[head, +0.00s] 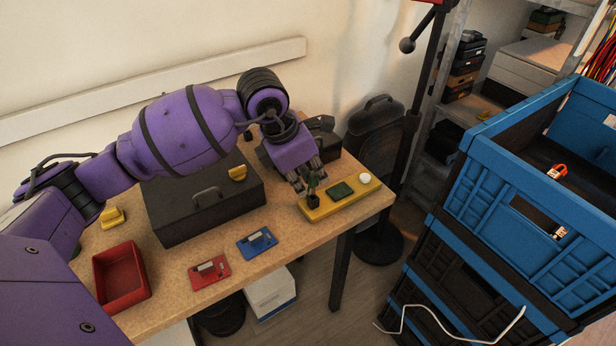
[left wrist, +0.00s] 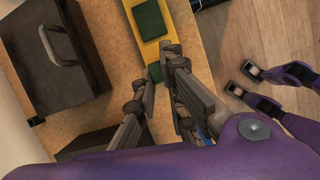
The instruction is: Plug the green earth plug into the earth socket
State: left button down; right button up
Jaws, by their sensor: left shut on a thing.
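The green earth plug (head: 312,183) is upright in my left gripper (head: 306,183), directly over the small black socket (head: 313,201) at the left end of the yellow board (head: 330,207). In the head view the plug's lower end meets or nearly meets the socket; I cannot tell whether it is inside. In the left wrist view the fingers close around a small green piece (left wrist: 155,72) at the yellow board's (left wrist: 152,50) near end and hide most of it.
A green block (head: 341,190) and a white round piece (head: 365,178) sit on the same board. A dark case (head: 190,215), red tray (head: 121,278), red card (head: 209,272) and blue card (head: 257,241) lie on the table. Blue crates (head: 500,195) stand at right.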

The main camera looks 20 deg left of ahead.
jog(key=shift+w+r, duration=0.1)
jog(key=shift+w, duration=0.05)
jog(key=shift+w+a+r, duration=0.1)
jog(key=shift+w+r, duration=0.05)
jog(key=shift+w, duration=0.3)
pick_arm(q)
jog(key=shift+f, duration=0.1)
jog(key=shift+f, duration=0.1)
jog(key=shift+f, duration=0.3)
jog(key=shift+f+b, duration=0.45)
jog(key=shift+f, duration=0.2)
pick_arm(e)
jog(key=shift+s+f, duration=0.95)
jog(key=shift+s, duration=0.15)
pick_arm(q)
jog(key=shift+f, duration=0.2)
pick_arm(e)
jog(key=shift+f, duration=0.15)
pick_arm(q)
jog(key=shift+f+b, duration=0.35)
jog(key=shift+f, duration=0.05)
pick_arm(e)
jog(key=shift+w+f, duration=0.1)
jog(key=shift+w, duration=0.15)
